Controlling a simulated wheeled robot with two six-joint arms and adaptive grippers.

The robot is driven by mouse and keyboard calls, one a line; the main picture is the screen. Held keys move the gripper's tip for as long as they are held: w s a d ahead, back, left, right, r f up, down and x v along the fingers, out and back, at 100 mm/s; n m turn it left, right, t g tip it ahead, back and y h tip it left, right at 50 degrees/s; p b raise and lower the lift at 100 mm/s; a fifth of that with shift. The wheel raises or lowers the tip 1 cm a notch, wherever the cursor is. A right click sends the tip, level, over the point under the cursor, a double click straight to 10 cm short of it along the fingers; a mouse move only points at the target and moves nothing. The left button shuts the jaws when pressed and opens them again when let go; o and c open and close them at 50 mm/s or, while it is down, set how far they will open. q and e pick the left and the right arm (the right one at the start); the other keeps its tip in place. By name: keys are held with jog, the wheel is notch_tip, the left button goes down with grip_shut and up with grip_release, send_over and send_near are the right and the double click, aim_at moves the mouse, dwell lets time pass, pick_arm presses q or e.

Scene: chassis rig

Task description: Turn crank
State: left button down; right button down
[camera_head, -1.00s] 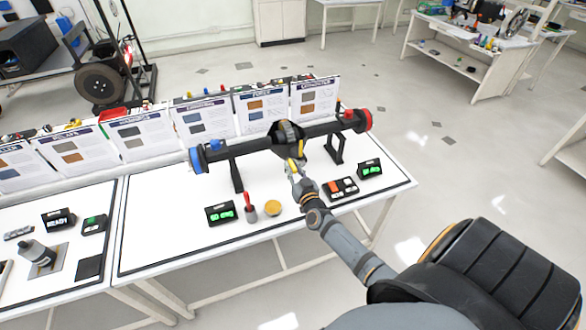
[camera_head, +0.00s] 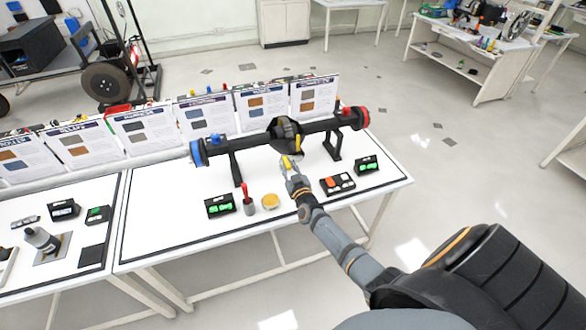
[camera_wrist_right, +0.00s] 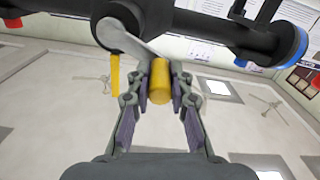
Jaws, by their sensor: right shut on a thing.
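A dark axle (camera_head: 258,138) lies across stands on the white table, with a blue disc (camera_head: 197,153) at its left end and a red disc (camera_head: 361,117) at its right. The round housing at its middle (camera_head: 285,131) carries the crank. In the right wrist view the grey crank arm (camera_wrist_right: 140,43) runs from the housing to a yellow handle (camera_wrist_right: 159,82). My right gripper (camera_wrist_right: 160,88) is shut on the handle, fingers on both sides of it. It also shows in the head view (camera_head: 290,169), low in front of the housing. My left gripper is not in view.
On the table near my right arm are a yellow round piece (camera_head: 270,201), a red-handled tool (camera_head: 246,198), two displays with green digits (camera_head: 220,205) (camera_head: 367,165) and a switch box (camera_head: 338,184). Paper panels (camera_head: 207,119) stand behind the axle.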

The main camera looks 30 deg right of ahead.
jog(key=shift+a+f+n, duration=0.15)
jog(key=shift+f+n, duration=0.1)
jog(key=shift+n, duration=0.25)
jog(key=shift+f+n+p, duration=0.25)
jog(key=shift+n+p, duration=0.05)
jog(key=shift+n, duration=0.2)
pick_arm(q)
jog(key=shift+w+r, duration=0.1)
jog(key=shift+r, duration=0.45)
pick_arm(e)
jog(key=shift+f+n, duration=1)
jog(key=shift+n, duration=0.6)
jog(key=shift+f+n, duration=1)
jog(key=shift+n, duration=0.6)
jog(key=c, duration=1.2)
grip_release()
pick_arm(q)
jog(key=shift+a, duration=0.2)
pick_arm(e)
jog(key=shift+s, duration=0.1)
